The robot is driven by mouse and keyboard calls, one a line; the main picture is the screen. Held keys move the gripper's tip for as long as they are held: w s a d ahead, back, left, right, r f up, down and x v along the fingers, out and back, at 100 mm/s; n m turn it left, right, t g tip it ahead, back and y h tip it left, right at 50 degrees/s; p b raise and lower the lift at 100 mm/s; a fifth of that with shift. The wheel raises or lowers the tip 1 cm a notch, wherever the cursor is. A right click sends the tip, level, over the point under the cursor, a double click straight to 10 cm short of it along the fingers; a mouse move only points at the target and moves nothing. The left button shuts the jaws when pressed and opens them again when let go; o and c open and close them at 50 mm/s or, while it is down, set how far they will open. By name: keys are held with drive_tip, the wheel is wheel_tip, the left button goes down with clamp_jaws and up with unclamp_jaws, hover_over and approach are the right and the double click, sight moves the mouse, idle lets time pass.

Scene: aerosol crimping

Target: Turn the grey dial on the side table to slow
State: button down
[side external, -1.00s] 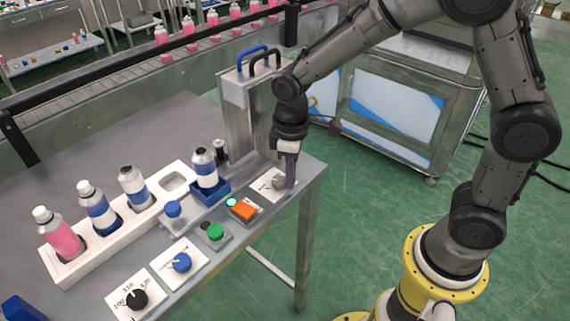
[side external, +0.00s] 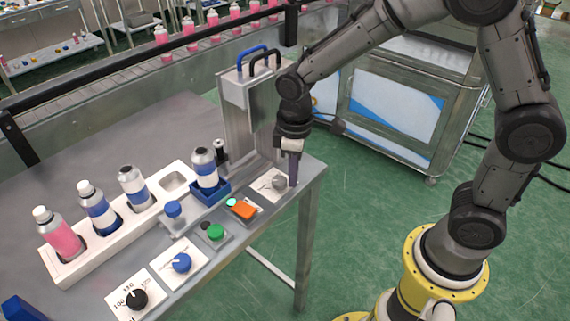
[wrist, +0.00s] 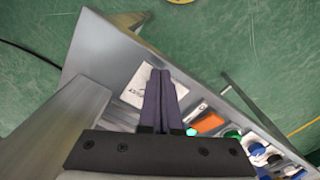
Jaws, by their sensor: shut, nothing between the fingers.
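The grey dial (side external: 279,182) sits on a white label plate (side external: 267,188) near the right end of the side table. Its pointer and lettering are too small to read. My gripper (side external: 293,184) is shut and empty, pointing down just right of the dial in the side view, near the table's edge. I cannot tell whether the fingers touch the dial. In the wrist view, my closed purple fingers (wrist: 161,74) lie over the plate (wrist: 136,88) and hide the dial.
An orange switch (side external: 243,209), a green button (side external: 215,232), a blue dial (side external: 181,262) and a black dial (side external: 137,299) line the table's front. A white rack (side external: 98,247) holds several bottles behind them. A metal press with handles (side external: 240,115) stands close behind my gripper.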

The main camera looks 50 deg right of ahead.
wheel_tip(320, 180, up, 6)
drive_tip(key=shift+s+f, duration=0.1)
idle(0.4)
drive_tip(key=s+d+r+m+t, duration=0.1)
drive_tip(key=s+d+r+t, duration=0.15)
drive_tip(key=s+r, duration=0.2)
drive_tip(key=s+d+r+m+t, duration=0.1)
drive_tip(key=s+d+r, duration=0.2)
drive_tip(key=r, duration=0.3)
drive_tip(key=s+d+f+m+t, duration=0.1)
drive_tip(key=s+m, duration=0.3)
drive_tip(key=s, duration=0.6)
drive_tip(key=shift+s+d+f+t, duration=0.15)
drive_tip(key=shift+d+f+t, duration=0.25)
drive_tip(key=shift+f+t, duration=0.2)
